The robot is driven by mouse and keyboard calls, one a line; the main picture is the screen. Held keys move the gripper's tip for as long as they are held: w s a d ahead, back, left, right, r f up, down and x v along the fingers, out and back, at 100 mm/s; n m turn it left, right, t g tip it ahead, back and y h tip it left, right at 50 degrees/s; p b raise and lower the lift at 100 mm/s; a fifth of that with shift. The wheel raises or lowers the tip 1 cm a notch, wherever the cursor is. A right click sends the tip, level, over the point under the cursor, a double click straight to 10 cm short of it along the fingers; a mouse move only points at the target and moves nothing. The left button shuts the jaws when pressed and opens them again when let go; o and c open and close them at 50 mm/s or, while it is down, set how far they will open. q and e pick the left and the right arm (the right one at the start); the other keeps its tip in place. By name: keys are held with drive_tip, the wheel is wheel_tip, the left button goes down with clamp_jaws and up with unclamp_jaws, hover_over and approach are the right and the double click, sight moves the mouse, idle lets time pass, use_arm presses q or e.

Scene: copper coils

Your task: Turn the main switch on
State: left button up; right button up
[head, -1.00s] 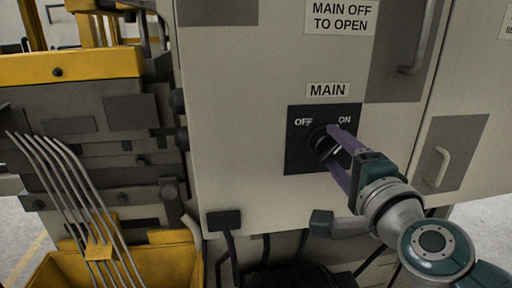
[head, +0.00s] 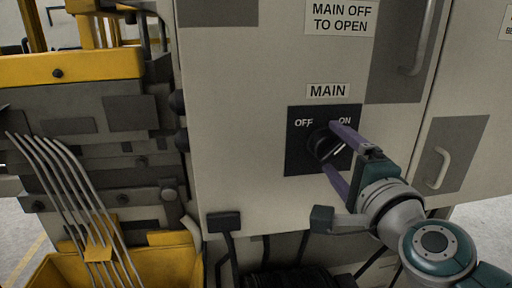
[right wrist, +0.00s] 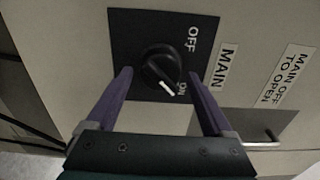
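The main switch is a round black knob (right wrist: 160,68) on a dark plate (head: 299,155) on the cabinet front, below the MAIN label. In the right wrist view its white pointer mark points to the ON side, near the word ON. My right gripper (head: 330,145) is open, with its purple fingers above and below the knob in the head view. In the right wrist view the fingers (right wrist: 160,76) stand wide apart, with clear gaps to the knob on both sides. The fingers partly hide the knob in the head view. My left gripper is not in view.
The beige cabinet (head: 245,120) has door handles (head: 437,167) to the right of the switch. A machine with a yellow beam (head: 70,66), several bent metal rods (head: 62,185) and a yellow bin (head: 160,265) stands at left. Black cables hang below the cabinet.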

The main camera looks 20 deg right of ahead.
drive_tip(key=shift+o, duration=0.4)
drive_tip(key=b+v, duration=0.1)
drive_tip(key=v, duration=0.9)
drive_tip(key=shift+w, duration=0.1)
